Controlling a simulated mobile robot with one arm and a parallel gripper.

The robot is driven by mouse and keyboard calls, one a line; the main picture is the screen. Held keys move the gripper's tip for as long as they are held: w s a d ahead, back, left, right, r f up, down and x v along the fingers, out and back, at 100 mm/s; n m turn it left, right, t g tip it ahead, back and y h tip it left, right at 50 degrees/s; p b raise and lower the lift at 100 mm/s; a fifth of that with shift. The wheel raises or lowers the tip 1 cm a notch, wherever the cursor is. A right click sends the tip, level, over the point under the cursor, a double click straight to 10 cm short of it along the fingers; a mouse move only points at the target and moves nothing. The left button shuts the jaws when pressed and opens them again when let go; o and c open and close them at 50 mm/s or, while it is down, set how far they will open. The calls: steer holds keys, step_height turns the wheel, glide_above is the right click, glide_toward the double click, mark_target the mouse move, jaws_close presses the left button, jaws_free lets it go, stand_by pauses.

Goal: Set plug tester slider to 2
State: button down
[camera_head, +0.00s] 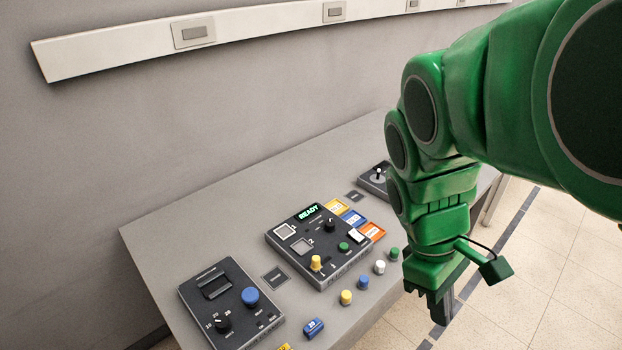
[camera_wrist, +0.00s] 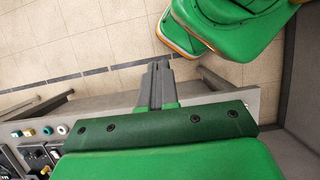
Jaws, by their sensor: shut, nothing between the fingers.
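A dark panel (camera_head: 340,236) on the bench has a green READY display (camera_head: 309,212), a yellow knob (camera_head: 316,262), a black dial (camera_head: 330,226) and a green button (camera_head: 343,246). Small numerals stand near the yellow knob, but I cannot read which one it is at. I cannot read a plug tester label or tell for sure which control is its slider. My gripper (camera_head: 441,305) is shut and empty, pointing down to the right of the panel, past the bench's front edge. In the wrist view its fingers (camera_wrist: 154,75) are together, with part of a panel (camera_wrist: 38,157) at lower left.
A second dark panel (camera_head: 231,307) with a blue knob is on the left. Loose pegs, among them a white one (camera_head: 380,267), and a blue block (camera_head: 313,328) lie along the front edge. A joystick box (camera_head: 376,177) is behind, near my arm. The bench's left back (camera_head: 190,230) is clear.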

steer(key=w+a+f+n+t+h, duration=0.2)
steer(key=w+a+n, duration=0.2)
steer(key=w+a, duration=0.3)
steer(key=w+a+f+n+t+h, duration=0.1)
steer(key=w+a+f+n+h, duration=0.2)
steer(key=w+a, duration=0.5)
steer(key=w+a+f+n+t, duration=0.2)
steer(key=a+f+n, duration=0.2)
steer(key=a, duration=0.4)
steer(key=w+a+f+n+t, duration=0.2)
steer(key=a+f+n, duration=0.2)
steer(key=a, duration=0.5)
step_height(320, 180, down, 2)
steer(key=shift+w+a+f+t, duration=0.1)
steer(key=shift+w+a+t, duration=0.1)
steer(key=shift+w+t, duration=0.15)
